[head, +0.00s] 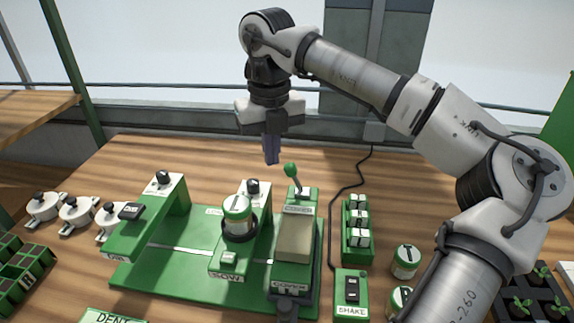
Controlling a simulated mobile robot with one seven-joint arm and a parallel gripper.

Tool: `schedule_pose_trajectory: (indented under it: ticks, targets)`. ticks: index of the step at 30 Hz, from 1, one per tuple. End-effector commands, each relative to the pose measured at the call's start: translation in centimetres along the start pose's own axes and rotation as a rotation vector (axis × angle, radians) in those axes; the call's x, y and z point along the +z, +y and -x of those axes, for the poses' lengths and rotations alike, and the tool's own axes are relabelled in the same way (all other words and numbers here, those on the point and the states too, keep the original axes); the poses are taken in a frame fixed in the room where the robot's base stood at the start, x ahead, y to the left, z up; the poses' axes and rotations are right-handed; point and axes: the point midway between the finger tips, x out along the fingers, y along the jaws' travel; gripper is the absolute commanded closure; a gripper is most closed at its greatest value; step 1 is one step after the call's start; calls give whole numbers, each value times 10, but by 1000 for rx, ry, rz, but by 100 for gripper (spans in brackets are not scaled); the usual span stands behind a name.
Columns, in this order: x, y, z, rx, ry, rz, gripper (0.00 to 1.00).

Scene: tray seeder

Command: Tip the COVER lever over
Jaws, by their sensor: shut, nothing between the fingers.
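My gripper (272,158) is shut and empty, pointing down. In the picture its fingertips appear just above and left of the lever's knob. I see a gap between them, but I cannot tell the depth.
A green rack (357,250) of white blocks and the SHAKE switch box (351,305) are to the right. A black cable (334,205) runs along the table. Seedlings (530,305) sit at the far right.

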Motion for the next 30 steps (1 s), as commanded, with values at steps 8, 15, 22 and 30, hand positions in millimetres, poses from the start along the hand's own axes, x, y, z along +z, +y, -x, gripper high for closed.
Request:
schedule_pose_trajectory:
  ticks: [8,15,22,30]
  targets:
    - [0,0,-13,0,0,0,100]
    - [0,0,-23,0,1,0,100]
    - [0,0,-25,0,0,0,100]
    - [0,-1,-25,0,0,0,100]
